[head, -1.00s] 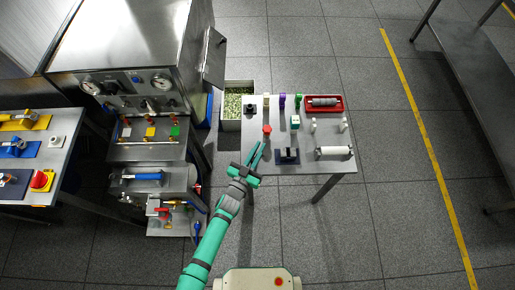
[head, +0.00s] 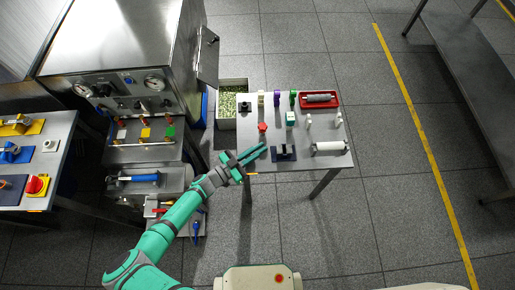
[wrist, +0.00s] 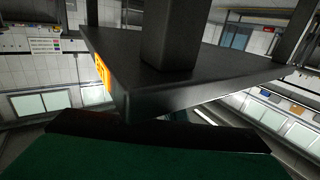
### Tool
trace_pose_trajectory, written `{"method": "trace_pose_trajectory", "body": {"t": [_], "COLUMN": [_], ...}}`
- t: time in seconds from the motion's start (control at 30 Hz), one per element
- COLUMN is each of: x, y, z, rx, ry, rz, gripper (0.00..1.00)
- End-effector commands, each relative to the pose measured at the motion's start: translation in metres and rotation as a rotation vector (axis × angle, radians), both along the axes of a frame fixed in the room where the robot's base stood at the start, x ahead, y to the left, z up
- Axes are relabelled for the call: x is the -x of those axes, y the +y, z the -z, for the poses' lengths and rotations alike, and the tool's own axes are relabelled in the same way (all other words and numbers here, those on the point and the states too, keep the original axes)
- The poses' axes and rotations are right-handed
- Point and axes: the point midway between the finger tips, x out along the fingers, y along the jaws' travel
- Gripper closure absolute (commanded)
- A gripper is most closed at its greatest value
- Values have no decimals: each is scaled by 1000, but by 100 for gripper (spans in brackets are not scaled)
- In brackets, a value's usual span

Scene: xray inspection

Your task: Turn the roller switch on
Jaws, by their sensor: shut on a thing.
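On the steel table (head: 332,162), a dark blue block with a black top (head: 284,153) sits near the front edge, with a white roller (head: 330,148) on a stand to its right. I cannot tell for certain which part is the roller switch. My gripper (head: 266,147) reaches over the table's front left corner, its tips just left of the dark block. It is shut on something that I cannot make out. The wrist view shows the table's corner (wrist: 180,92) close up, with an orange label, and no switch.
A red knob (head: 262,128) stands just behind my fingertips. A green-and-white block (head: 290,119), several small upright items and a red tray (head: 335,104) with a grey roller fill the back. A steel cabinet (head: 110,50) stands left.

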Motion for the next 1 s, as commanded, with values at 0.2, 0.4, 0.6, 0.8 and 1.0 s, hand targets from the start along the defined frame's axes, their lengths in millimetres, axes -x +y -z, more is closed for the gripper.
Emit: {"method": "trace_pose_trajectory", "body": {"t": [0.2,0.4,0.6,0.8,1.0], "x": [2,3,3,3,3], "y": [1,0,1,0,0], "z": [2,2,2,2,1], "rx": [-5,-3,-3,-3,-2], "ry": [2,2,2,2,1], "rz": [51,62,62,62,62], "gripper": [100,100,100,72,72]}}
